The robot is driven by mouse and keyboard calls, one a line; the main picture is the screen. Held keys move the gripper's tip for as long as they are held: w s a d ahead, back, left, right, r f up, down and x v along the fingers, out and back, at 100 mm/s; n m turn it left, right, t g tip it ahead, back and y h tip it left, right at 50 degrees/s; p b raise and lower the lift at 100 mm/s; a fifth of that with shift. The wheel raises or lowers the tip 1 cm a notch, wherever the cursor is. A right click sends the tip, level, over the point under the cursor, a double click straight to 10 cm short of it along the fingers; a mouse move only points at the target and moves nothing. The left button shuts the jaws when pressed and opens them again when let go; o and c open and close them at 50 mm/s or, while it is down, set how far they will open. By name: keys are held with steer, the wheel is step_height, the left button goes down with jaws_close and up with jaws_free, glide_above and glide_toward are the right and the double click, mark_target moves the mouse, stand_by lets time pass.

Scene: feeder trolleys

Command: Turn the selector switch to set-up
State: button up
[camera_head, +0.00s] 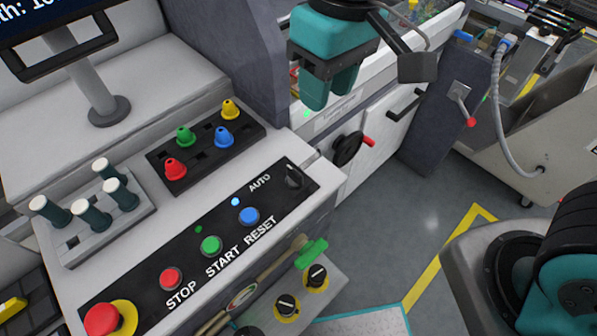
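A black selector knob (294,178) stands at the right end of the black control strip (135,281), beside the printed word AUTO. No set-up label is legible; the far side of the knob is hidden. Its exact pointing is hard to read. Two more black knobs on yellow collars sit lower down, one at the right (316,275) and one at the left (286,305). My teal gripper (329,92) hangs above and beyond the strip's right end, apart from the switch. Its two fingers point down, close side by side, with nothing visible between them; their gap is unclear.
The strip also carries a red mushroom button (101,319) and red (171,278), green (211,245) and blue (249,215) buttons. Coloured cones (184,135) and several white-topped pegs (101,168) stand behind. A black handwheel (347,149) protrudes at the right. Floor lies clear beyond.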

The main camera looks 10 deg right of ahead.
mark_target(295, 171)
steer(key=shift+h, duration=0.6)
steer(key=a+f, duration=0.1)
steer(key=f, duration=0.5)
steer(key=w+a+f, duration=0.1)
steer(key=f, duration=0.6)
steer(key=w+a+f, duration=0.1)
steer(key=a+f, duration=0.1)
steer(key=f, duration=0.5)
steer(key=shift+f, duration=0.15)
jaws_close()
